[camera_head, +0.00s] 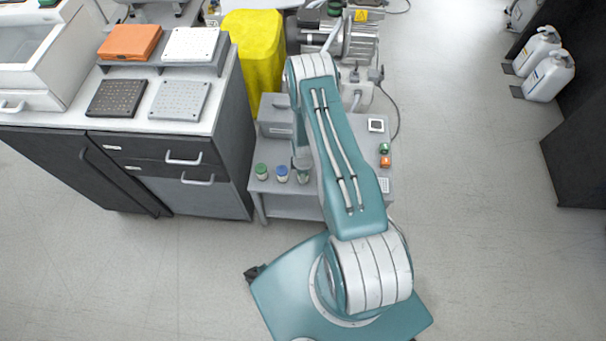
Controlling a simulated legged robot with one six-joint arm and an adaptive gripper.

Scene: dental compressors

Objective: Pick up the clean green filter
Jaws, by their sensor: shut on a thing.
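A small jar-like item with a green top (262,171) stands at the left front of the grey cart (290,205). An item with a blue top (282,174) stands to its right. A third, greyish item (302,172) is beside my arm and partly covered by it; I cannot tell what it is. A small green piece (384,148) lies on the cart's right side, above an orange piece (385,161). I cannot tell which green thing is the clean filter. My arm reaches over the cart, and my gripper is hidden behind it.
A grey box (275,115) stands on the cart's left side. A cabinet (205,150) with trays is to the left, a yellow bin (253,45) behind, and a compressor (345,42) at the back. White canisters (549,76) are at right. The right floor is clear.

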